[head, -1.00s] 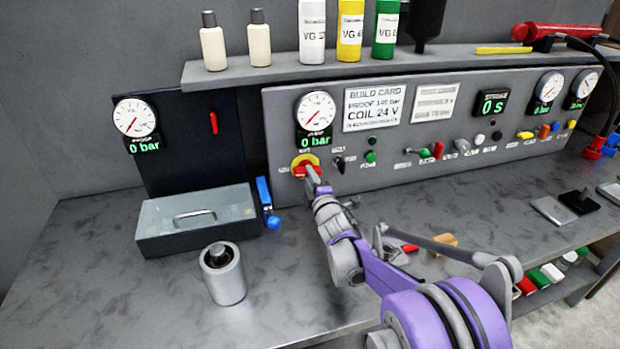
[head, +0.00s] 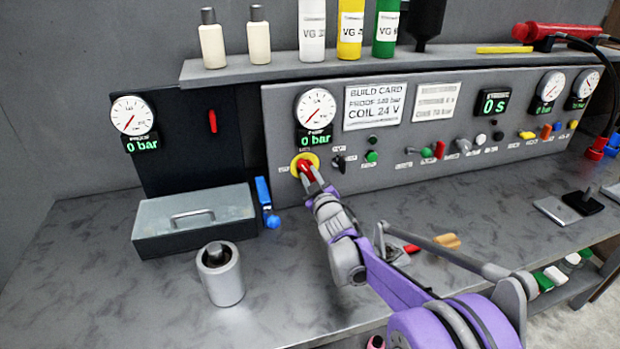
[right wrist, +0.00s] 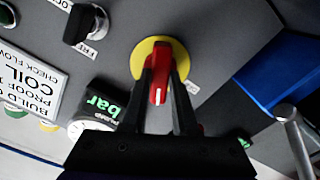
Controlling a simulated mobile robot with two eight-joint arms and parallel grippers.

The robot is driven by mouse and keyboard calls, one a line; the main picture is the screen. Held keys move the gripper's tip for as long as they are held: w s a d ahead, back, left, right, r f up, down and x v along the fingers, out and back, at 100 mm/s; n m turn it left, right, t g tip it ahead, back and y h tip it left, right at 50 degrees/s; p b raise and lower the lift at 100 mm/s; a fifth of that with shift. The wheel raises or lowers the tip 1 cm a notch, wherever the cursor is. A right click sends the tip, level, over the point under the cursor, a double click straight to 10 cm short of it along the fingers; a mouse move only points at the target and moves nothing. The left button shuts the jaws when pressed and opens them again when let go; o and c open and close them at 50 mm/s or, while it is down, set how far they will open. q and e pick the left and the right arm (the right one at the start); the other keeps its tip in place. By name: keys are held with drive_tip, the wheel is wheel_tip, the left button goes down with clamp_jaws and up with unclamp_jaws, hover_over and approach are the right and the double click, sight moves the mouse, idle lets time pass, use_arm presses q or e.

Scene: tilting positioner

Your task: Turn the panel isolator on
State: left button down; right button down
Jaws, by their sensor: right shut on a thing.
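The panel isolator is a red handle (head: 304,166) on a round yellow plate (head: 315,160) at the left part of the grey panel, under a gauge. In the right wrist view the red handle (right wrist: 158,72) stands in front of the yellow plate (right wrist: 140,56), its white mark toward my gripper. My right gripper (head: 308,175) is at the handle. In the right wrist view its two dark fingers (right wrist: 161,78) are on both sides of the handle, shut on it. My left gripper is not in view.
A black selector knob (head: 340,162) and a green button (head: 371,156) sit right of the isolator. A blue-handled valve (head: 265,197), a lidded grey box (head: 195,238) and a metal cylinder (head: 220,280) are to the left. The gauge displays read 0 bar.

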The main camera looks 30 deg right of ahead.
drive_tip(key=m, duration=0.6)
drive_tip(key=shift+b, duration=0.3)
idle(0.4)
drive_tip(key=c, duration=0.7)
unclamp_jaws()
drive_tip(key=v, duration=1)
drive_tip(key=shift+s, duration=0.4)
